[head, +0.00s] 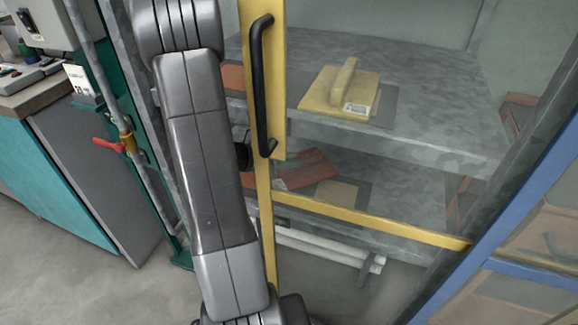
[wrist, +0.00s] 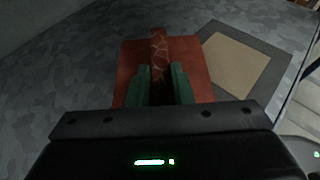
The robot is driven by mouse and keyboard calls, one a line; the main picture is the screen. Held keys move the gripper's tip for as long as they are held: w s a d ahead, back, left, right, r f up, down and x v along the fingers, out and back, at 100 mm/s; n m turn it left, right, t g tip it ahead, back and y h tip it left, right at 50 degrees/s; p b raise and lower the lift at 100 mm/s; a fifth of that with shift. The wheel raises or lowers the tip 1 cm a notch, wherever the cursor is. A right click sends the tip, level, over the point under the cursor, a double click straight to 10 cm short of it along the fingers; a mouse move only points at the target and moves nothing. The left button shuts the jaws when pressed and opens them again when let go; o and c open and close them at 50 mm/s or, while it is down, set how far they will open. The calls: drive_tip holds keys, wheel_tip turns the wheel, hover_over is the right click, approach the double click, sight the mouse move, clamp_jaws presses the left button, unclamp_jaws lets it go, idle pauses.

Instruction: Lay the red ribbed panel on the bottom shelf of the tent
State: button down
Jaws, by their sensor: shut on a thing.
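The red ribbed panel (wrist: 126,70) is in my gripper (wrist: 161,82), whose green fingers close on its upright rib (wrist: 160,48) in the wrist view. In the head view the red panel (head: 312,170) shows through the tent's clear front, at the bottom shelf (head: 405,205). It lies left of and behind a tan square on a dark mat. I cannot tell whether the panel touches the shelf or hangs just above it. My arm and the yellow door post hide part of the gripper in the head view.
The tan square (head: 337,194) is close beside the panel; it also shows in the wrist view (wrist: 236,62). A yellow ribbed panel (head: 335,95) lies on the upper shelf (head: 440,130) overhead. A yellow frame with a black handle (head: 260,90) stands beside my arm. Bare shelf lies left of the panel.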

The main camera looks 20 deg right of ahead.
drive_tip(key=shift+f, duration=0.85)
drive_tip(key=shift+f+b, duration=0.25)
drive_tip(key=shift+b, duration=0.05)
drive_tip(key=c, duration=1.3)
unclamp_jaws()
drive_tip(key=shift+r, duration=0.1)
drive_tip(key=shift+r, duration=0.15)
drive_tip(key=shift+a+r+p, duration=0.1)
drive_tip(key=shift+a+p, duration=0.15)
drive_tip(key=shift+p, duration=0.1)
drive_tip(key=p+v, duration=0.3)
drive_tip(key=v, duration=0.8)
drive_tip(key=shift+a, duration=0.3)
